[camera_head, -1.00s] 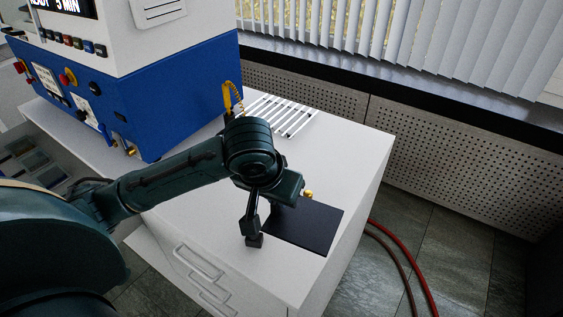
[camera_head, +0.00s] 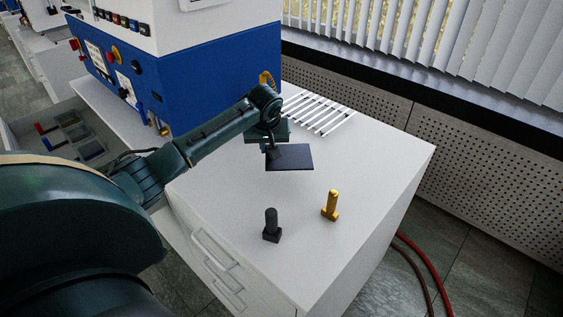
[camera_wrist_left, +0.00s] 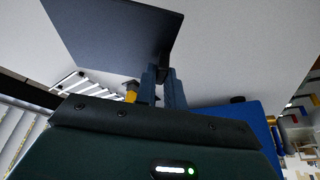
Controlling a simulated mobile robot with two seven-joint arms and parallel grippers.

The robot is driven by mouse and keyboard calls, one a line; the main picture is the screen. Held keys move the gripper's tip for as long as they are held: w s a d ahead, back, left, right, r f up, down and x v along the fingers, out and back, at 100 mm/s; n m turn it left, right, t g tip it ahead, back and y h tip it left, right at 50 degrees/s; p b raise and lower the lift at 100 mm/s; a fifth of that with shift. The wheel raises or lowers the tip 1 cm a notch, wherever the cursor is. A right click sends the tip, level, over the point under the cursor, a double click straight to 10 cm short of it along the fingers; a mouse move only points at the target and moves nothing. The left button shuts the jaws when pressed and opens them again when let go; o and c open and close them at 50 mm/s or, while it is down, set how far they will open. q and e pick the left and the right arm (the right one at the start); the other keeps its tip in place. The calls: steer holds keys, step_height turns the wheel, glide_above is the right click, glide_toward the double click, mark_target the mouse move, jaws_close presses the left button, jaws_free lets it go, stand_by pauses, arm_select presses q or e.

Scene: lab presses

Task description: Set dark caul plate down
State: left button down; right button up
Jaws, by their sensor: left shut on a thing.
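The dark caul plate (camera_head: 292,158) is a thin, flat, near-black square in the head view, over the middle of the white bench top. My left gripper (camera_head: 274,152) is shut on its left edge. In the left wrist view the plate (camera_wrist_left: 110,35) extends from the fingertips (camera_wrist_left: 163,78) across the upper left. The plate looks roughly level; I cannot tell exactly how high above the bench it is. My right gripper is not in view.
A white slatted rack (camera_head: 325,116) lies behind the plate. The blue press (camera_head: 215,75) stands at the back left. Free bench lies right of the plate.

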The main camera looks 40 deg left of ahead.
mark_target(268, 159)
arm_select(q)
steer(key=shift+f, duration=3.1)
steer(key=c, duration=1.9)
jaws_free()
steer(key=shift+f, duration=0.2)
steer(key=shift+c, duration=0.2)
steer(key=o, duration=0.4)
steer(key=shift+o, duration=0.2)
steer(key=shift+r, duration=0.1)
